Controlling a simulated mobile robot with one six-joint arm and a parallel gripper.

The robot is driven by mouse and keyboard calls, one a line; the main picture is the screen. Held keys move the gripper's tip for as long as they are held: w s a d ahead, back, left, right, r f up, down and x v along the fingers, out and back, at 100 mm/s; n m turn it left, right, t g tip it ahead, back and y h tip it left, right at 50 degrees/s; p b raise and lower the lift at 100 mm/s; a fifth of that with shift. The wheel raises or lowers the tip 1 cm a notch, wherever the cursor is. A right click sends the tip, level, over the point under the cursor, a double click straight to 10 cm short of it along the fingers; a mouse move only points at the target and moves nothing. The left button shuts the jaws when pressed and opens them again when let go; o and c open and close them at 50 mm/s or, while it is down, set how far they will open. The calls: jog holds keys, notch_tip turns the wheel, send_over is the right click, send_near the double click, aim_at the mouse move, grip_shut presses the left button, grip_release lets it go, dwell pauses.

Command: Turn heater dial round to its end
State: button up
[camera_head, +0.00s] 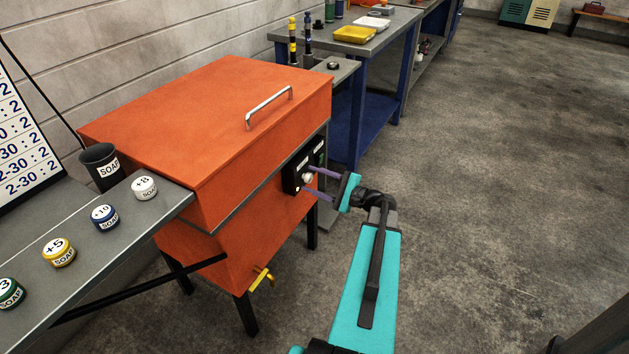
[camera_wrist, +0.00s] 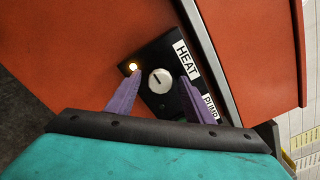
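The heater dial (camera_wrist: 160,81) is a round white knob with a dark pointer line, on a black panel (camera_wrist: 153,55) labelled HEAT. A small light (camera_wrist: 133,67) glows beside it. In the head view the dial (camera_head: 307,178) is on the side of the orange machine (camera_head: 225,125). My gripper (camera_wrist: 157,88) has two purple fingers spread apart, one on each side of the dial. In the head view my gripper (camera_head: 309,182) reaches to the panel from the right. The fingers look apart from the knob; exact contact is not clear.
A label reading PUMP (camera_wrist: 210,107) is beside the HEAT label. A yellow tap (camera_head: 262,278) sticks out low on the machine. A grey shelf (camera_head: 120,222) with several soap pucks is at the left.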

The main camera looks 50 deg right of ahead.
jog(key=shift+s, duration=0.1)
jog(key=v, duration=1.3)
jog(key=shift+s, duration=0.35)
dwell(0.3)
jog(key=w+a+f+n+g+y+p, duration=0.2)
jog(key=w+a+f+n+g, duration=0.15)
jog(key=a+f, duration=0.45)
jog(key=w+a+f+n+g+y+p, duration=0.1)
jog(key=w+a+f+n+g, duration=0.2)
jog(key=a, duration=1)
jog(key=w+a+f+n+g+y+p, duration=0.2)
jog(key=a+f+g, duration=0.35)
jog(key=a, duration=0.45)
jog(key=s+a+f+n+g+h+p, duration=0.1)
jog(key=s+a+f+n+g, duration=0.25)
jog(key=a, duration=0.35)
jog(key=s+a+f+n+g+h+p, duration=0.1)
jog(key=s+a+f+n+g, duration=0.2)
jog(key=a, duration=0.4)
jog(key=s+a+f+n+g+h+p, duration=0.2)
jog(key=s+n+h, duration=0.1)
jog(key=s, duration=0.3)
jog(key=s+a+f+n+g+h+p, duration=0.1)
jog(key=s+a+f+n+g+h, duration=0.1)
jog(key=s+n+h, duration=0.2)
jog(key=shift+s+a+n+p, duration=0.2)
jog(key=shift+s+n+p, duration=0.3)
jog(key=shift+s, duration=0.8)
